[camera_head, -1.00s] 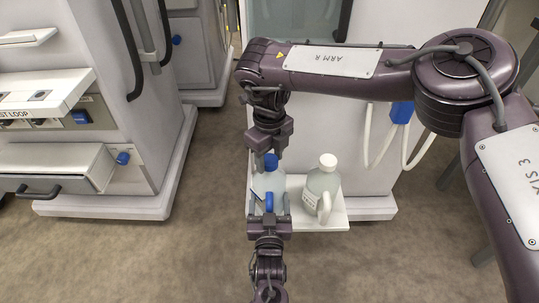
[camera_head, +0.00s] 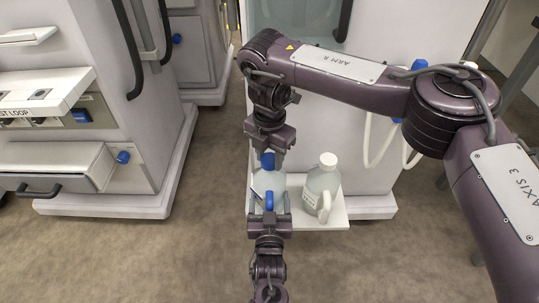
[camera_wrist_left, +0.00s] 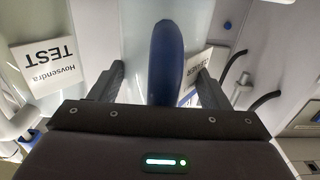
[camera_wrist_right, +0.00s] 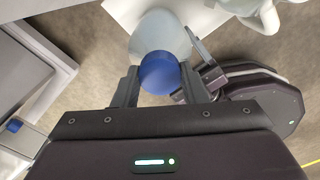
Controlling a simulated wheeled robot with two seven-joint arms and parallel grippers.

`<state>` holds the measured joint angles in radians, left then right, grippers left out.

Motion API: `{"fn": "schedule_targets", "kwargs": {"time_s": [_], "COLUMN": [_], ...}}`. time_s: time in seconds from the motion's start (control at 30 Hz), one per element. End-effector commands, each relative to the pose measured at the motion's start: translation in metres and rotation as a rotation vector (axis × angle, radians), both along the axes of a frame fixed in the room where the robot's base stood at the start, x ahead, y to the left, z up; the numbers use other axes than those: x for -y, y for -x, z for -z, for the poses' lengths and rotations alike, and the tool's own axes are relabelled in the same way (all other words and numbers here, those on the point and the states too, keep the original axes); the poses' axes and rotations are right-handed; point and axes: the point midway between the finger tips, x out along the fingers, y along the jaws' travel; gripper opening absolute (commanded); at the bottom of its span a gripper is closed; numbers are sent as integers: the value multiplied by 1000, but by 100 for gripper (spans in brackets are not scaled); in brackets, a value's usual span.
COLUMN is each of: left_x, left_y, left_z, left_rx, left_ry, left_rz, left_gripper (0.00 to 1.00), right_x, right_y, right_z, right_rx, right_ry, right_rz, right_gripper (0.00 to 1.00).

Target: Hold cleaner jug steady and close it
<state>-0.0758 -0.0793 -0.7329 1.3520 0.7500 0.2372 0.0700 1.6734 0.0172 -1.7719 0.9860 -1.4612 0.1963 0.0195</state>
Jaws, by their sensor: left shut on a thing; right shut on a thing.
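The cleaner jug (camera_head: 279,180) is a pale, translucent jug with a blue screw cap (camera_head: 268,160) and a blue handle (camera_head: 268,201). It stands upright on a white shelf. My left gripper (camera_head: 269,203) is shut on the blue handle from the near side; the left wrist view shows the handle (camera_wrist_left: 167,60) between its fingers. My right gripper (camera_head: 270,156) points down from above and is shut on the cap, which shows between its fingers in the right wrist view (camera_wrist_right: 159,73). The cap sits over the jug's neck; the threads are hidden.
A second jug (camera_head: 312,186) with a white cap stands close to the right on the same white shelf (camera_head: 335,212) of a machine. A white cabinet (camera_head: 150,180) with an open drawer (camera_head: 55,160) stands at the left. The floor in front is clear.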

Motion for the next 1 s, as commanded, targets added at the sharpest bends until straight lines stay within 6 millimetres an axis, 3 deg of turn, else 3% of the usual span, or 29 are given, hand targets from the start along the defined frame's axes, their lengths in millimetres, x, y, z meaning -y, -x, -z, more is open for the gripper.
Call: {"fn": "schedule_targets", "kwargs": {"time_s": [0.6,0.7,0.87,0.9,1.0], "left_x": [0,0,0,0,0], "left_y": [0,0,0,0,0], "left_z": [0,0,0,0,0], "left_rx": [-1,-1,-1,-1,-1], "left_ry": [0,0,0,0,0], "left_rz": [0,0,0,0,0], "left_gripper": [6,6,6,6,6], "right_x": [0,0,0,0,0], "right_y": [-1,-1,-1,-1,-1], "right_z": [1,1,1,1,1], "right_rx": [2,2,2,2,2], "right_ry": [0,0,0,0,0], "right_rz": [1382,1551,1562,1562,1561], "right_gripper": [11,11,11,42,56]}}
